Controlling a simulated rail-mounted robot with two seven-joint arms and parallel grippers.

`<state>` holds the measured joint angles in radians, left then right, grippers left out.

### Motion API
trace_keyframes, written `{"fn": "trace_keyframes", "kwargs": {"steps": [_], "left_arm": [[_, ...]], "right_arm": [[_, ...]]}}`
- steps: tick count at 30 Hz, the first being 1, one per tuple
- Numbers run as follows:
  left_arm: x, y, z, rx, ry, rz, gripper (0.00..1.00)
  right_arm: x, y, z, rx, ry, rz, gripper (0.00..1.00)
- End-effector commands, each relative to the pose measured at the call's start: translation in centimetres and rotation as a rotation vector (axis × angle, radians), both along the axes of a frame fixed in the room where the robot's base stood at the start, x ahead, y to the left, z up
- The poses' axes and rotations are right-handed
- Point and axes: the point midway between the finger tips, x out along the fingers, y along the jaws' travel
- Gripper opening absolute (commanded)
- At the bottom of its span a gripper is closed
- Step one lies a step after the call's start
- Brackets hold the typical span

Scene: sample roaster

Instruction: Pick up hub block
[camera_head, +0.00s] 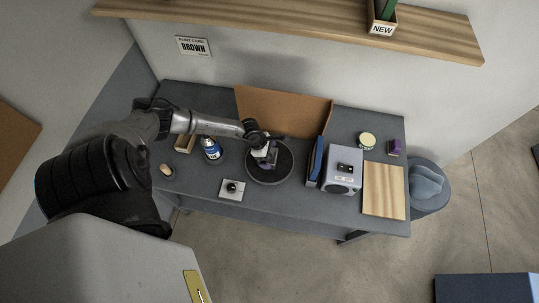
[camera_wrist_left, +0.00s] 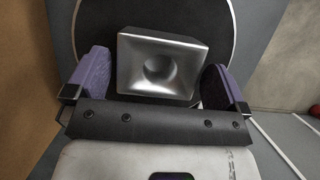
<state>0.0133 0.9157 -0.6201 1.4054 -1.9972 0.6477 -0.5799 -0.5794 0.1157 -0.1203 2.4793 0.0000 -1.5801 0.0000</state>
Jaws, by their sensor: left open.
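The hub block (camera_wrist_left: 160,64) is a square, shiny metal block with a round dished hollow in its face. In the left wrist view it lies between the two purple finger pads of my left gripper (camera_wrist_left: 156,82), with a dark gap at each side. In the head view my left gripper (camera_head: 268,156) points down over the round black disc (camera_head: 283,172) on the table and mostly hides the block. My right gripper is not in view.
A brown upright board (camera_head: 290,112) stands behind the disc. A blue panel (camera_head: 316,160) and a grey box (camera_head: 341,177) stand to its right. A white switch plate (camera_head: 232,189) and a blue-and-white can (camera_head: 211,149) are to the left. A wooden board (camera_head: 384,191) lies at the right.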

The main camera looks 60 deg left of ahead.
Motion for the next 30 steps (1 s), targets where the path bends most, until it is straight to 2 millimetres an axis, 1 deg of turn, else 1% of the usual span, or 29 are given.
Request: {"fn": "trace_keyframes", "kwargs": {"steps": [3,7,10,17,30], "left_arm": [[0.5,-0.4,-1.3,-0.002,0.0,0.004,1.0],[0.8,-0.6,-2.3,-0.001,0.0,0.002,1.0],[0.9,-0.7,-2.6,-0.001,0.0,0.002,1.0],[0.9,-0.7,-2.7,0.0,0.0,0.0,1.0],[0.9,-0.7,-2.6,0.0,0.0,0.001,0.59]], "right_arm": [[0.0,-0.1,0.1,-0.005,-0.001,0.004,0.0],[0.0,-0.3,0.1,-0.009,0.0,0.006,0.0],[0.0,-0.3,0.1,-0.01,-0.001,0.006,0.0],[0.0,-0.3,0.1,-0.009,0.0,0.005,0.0],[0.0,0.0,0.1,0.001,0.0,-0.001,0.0]]}}
